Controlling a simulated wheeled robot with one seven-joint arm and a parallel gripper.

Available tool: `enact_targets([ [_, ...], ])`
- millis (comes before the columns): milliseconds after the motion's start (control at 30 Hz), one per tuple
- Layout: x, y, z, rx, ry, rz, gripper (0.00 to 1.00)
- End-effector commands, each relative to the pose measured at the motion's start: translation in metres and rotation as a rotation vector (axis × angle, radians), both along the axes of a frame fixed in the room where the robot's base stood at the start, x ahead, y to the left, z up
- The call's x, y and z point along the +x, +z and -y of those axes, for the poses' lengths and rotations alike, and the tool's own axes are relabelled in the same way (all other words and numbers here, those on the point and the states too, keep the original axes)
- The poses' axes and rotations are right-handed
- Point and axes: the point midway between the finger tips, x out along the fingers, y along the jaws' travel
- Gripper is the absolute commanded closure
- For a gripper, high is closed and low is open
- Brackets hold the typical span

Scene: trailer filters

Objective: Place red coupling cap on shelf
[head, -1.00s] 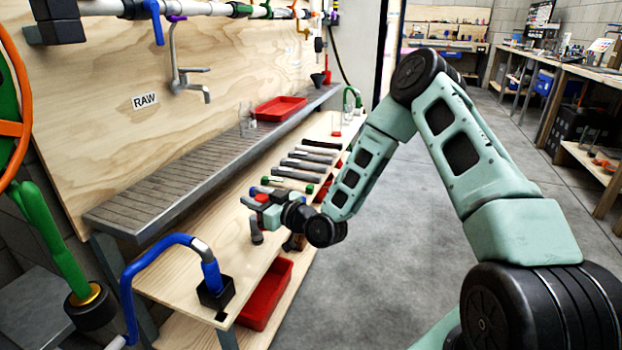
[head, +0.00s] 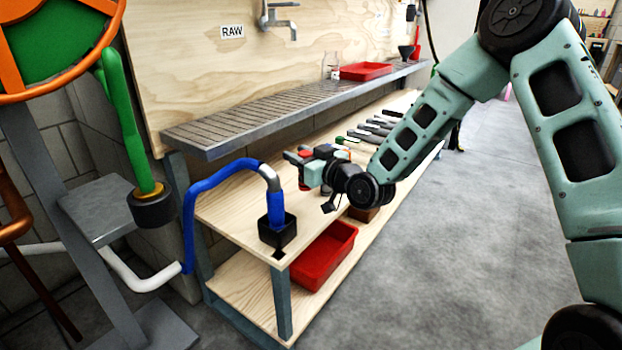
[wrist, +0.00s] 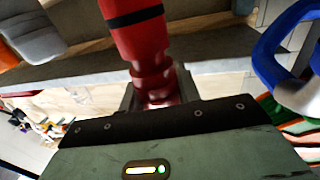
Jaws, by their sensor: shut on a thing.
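My gripper (head: 298,160) is shut on a red part, which I take for the red coupling cap (head: 305,155). In the wrist view the red cap (wrist: 138,38) has a black band and a ribbed lower end between the fingers (wrist: 157,92). In the head view it is small and mostly hidden by the gripper. The gripper is just above the pale wooden shelf (head: 235,205), in front of the grey slatted shelf (head: 270,115), right of the blue hose. A dark, upright piece stands under the gripper; I cannot tell whether they touch.
A blue hose (head: 215,178) ends in a black block (head: 277,232) on the wooden shelf. Several grey-handled tools (head: 375,130) lie farther along. A red bin (head: 325,255) is below, a red tray (head: 366,71) above. A wheel stand (head: 70,100) is at left. Floor at right is clear.

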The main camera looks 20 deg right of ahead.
Motion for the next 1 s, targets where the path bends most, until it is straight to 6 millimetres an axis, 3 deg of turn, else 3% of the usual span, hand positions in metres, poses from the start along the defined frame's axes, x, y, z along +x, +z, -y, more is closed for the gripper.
enact_targets([
  [33,0.000,-0.017,0.000,0.001,0.000,-0.002,0.89],
  [100,0.000,-0.027,0.000,0.000,-0.001,-0.001,0.89],
  [267,0.000,-0.040,0.000,0.001,-0.001,0.000,0.89],
  [433,0.000,-0.065,0.001,0.001,-0.001,0.000,0.89],
  [833,0.000,-0.070,0.000,0.000,0.000,0.001,0.89],
  [867,0.000,-0.069,0.000,0.000,-0.001,0.001,0.59],
  [900,0.000,-0.068,0.000,0.000,-0.001,0.001,0.48],
  [1000,0.000,-0.068,0.000,0.000,-0.001,0.001,0.45],
])
